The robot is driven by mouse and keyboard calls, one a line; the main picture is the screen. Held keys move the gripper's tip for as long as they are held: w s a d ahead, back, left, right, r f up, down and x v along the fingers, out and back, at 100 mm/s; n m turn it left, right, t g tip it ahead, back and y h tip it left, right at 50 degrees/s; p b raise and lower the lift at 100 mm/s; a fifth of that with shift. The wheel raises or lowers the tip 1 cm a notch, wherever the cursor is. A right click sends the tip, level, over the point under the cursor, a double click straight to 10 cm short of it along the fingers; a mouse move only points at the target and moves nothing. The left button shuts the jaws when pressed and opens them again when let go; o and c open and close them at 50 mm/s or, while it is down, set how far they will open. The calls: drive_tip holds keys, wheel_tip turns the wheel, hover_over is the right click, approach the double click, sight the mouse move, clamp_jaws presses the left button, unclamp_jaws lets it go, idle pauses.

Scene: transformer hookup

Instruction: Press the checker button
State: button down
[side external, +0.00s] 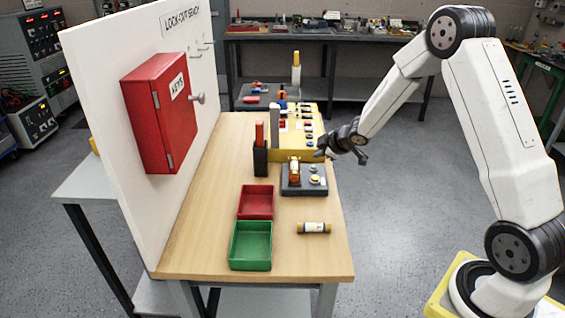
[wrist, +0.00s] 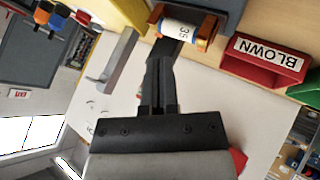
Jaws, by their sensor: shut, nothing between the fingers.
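The checker (side external: 305,190) is a small dark grey box on the wooden table. A fuse (side external: 295,172) sits in its clips on the left of the box top. The pale yellow checker button (side external: 314,180) is on the right of the top. In the wrist view, a fuse marked 35 (wrist: 181,31) lies in orange clips on the checker (wrist: 228,8); the button is out of sight there. My gripper (side external: 320,154) is above and behind the checker, apart from the button. In the wrist view its fingers (wrist: 168,52) are together and empty.
A red tray (side external: 256,188), labelled BLOWN in the wrist view, and a green tray (side external: 250,267) stand in front. A loose fuse (side external: 313,228) lies right of them. A yellow panel (side external: 285,155) stands behind the checker. A white board with a red key cabinet (side external: 160,115) rises at left.

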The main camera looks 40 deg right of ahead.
sight(318, 178)
drive_tip(key=shift+f, duration=2.85)
drive_tip(key=shift+f, duration=0.9)
idle(1.1)
drive_tip(key=shift+r, duration=0.85)
drive_tip(key=shift+r, duration=0.15)
drive_tip(key=shift+r, duration=2.4)
